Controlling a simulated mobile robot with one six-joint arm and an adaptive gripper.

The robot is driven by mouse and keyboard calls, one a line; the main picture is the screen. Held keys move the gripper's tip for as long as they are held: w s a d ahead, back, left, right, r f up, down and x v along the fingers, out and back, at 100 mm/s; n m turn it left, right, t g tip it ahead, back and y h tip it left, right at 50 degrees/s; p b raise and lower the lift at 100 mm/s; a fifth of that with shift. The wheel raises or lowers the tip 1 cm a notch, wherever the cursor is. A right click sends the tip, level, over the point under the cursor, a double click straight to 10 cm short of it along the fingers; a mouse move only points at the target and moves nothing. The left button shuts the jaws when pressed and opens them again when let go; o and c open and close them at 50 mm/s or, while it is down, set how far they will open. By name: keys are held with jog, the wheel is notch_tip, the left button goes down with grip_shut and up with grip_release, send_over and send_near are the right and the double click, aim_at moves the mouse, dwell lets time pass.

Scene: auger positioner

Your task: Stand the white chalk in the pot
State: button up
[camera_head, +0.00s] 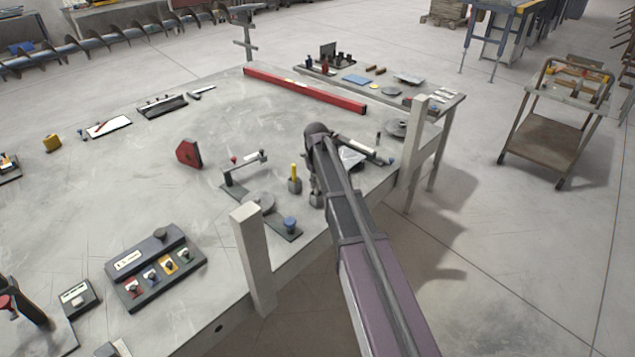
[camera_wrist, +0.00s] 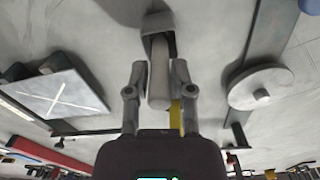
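The white chalk (camera_wrist: 159,88) is a pale stick between the two fingers of my gripper (camera_wrist: 158,78) in the wrist view. Both fingers lie against its sides, so the gripper appears shut on it. The chalk's far part overlaps a dark-mouthed grey pot (camera_wrist: 158,24). I cannot tell how deep it is in the pot. In the head view, my gripper (camera_head: 315,170) is above a small grey pot (camera_head: 316,200) near the table edge, and my arm partly hides this area. A yellow chalk (camera_head: 294,170) stands in a neighbouring pot (camera_head: 294,186); its yellow also shows in the wrist view (camera_wrist: 175,116).
A lever stand (camera_head: 245,170), a blue-knobbed plate (camera_head: 290,226) and a red wedge block (camera_head: 189,153) are to the left. A pale post (camera_head: 252,258) rises at the table's front edge, another post (camera_head: 413,140) to the right. A red bar (camera_head: 303,90) lies behind.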

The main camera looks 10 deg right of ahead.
jog(key=shift+o, duration=0.7)
jog(key=shift+r, duration=0.2)
notch_tip(320, 180, up, 12)
jog(key=p, duration=1.2)
jog(key=shift+f, duration=0.1)
jog(key=s+m, duration=0.5)
jog(key=s, duration=2.4)
jog(key=shift+d, duration=0.2)
jog(key=shift+s, duration=0.15)
